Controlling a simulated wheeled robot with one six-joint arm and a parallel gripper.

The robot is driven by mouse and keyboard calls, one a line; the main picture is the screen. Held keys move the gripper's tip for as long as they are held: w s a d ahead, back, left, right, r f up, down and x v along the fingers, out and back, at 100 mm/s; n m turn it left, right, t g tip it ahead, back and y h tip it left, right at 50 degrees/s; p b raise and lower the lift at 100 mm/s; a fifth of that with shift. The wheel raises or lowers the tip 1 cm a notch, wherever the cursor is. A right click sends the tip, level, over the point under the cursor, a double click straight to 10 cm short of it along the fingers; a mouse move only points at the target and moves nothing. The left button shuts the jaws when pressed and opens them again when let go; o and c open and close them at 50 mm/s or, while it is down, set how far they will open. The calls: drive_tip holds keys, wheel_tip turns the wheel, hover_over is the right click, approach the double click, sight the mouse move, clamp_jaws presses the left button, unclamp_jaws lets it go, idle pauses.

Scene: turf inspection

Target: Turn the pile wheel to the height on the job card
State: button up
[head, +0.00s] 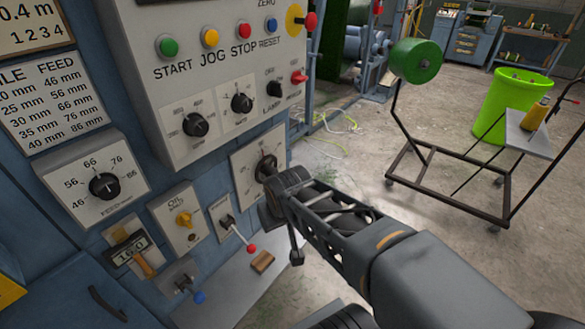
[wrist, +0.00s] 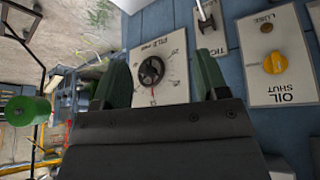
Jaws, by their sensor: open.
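The pile wheel (wrist: 151,70) is a dark round knob with a red mark on a white plate (wrist: 178,84) lettered PILE mm. In the wrist view it shows between my two green fingers, apart from both; the scale figures are too small to read surely. In the head view the plate (head: 243,173) is partly hidden behind my gripper (head: 268,174). My gripper is open and in front of the wheel. A cut-off card (head: 30,22) at top left shows "0.4 m" and "1 2 3 4"; I cannot tell whether it is the job card. Below it hangs a pile and feed chart (head: 50,103).
A feed dial (head: 104,186), a yellow oil knob (head: 184,219), a red-tipped lever (head: 251,248) and a counter (head: 129,250) are close by on the panel. Buttons and knobs sit above. A wheeled frame (head: 440,195) and a green bin (head: 513,100) stand right.

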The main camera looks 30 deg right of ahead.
drive_tip(key=w+d+f+t+h+b, duration=0.1)
drive_tip(key=w+d+f+t+b, duration=0.15)
drive_tip(key=w+d, duration=0.45)
drive_tip(key=w+d+f+t+h+b, duration=0.1)
drive_tip(key=w+d+f+t+b, duration=0.1)
drive_tip(key=w+d+t, duration=0.35)
drive_tip(key=n+t+y+b, duration=0.3)
drive_tip(key=n+y+b, duration=0.1)
drive_tip(key=y, duration=0.6)
approach(269, 171)
drive_tip(key=x, duration=0.3)
drive_tip(key=f+x, duration=0.1)
drive_tip(key=x, duration=0.2)
drive_tip(key=d+x, duration=0.1)
drive_tip(key=x, duration=0.2)
drive_tip(key=shift+w+d+f, duration=0.1)
drive_tip(key=shift+w+f, duration=0.15)
drive_tip(key=shift+f, duration=0.05)
drive_tip(key=c, duration=0.9)
